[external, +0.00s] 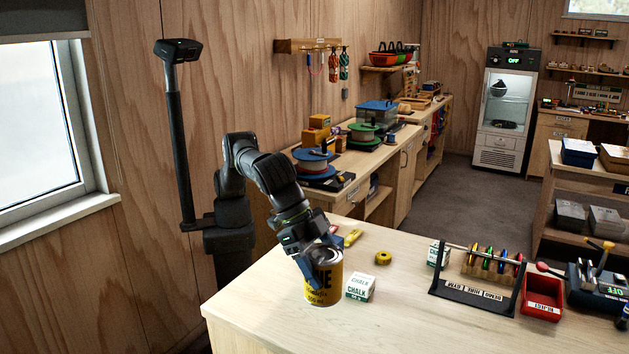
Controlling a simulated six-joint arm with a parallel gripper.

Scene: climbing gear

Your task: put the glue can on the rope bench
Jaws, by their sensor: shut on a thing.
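The glue can (328,285) is a yellow can with dark lettering, upright at the near-left part of the light wooden table. My gripper (321,264) reaches down over it and is shut on its upper part, with one blue finger across the can's left side. The fingers hide part of the rim and label. I cannot tell whether the can's base touches the table or is slightly raised. A wooden bench (405,180) along the back wall carries rope spools, a blue one (314,156) and a green one (364,132); it looks like the rope bench.
A chalk box (360,287) stands close to the can's right. A yellow tape roll (383,258), a second chalk box (438,254), a rack (478,275) of coloured pieces and a red tray (542,297) are further right. The table's front middle is clear.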

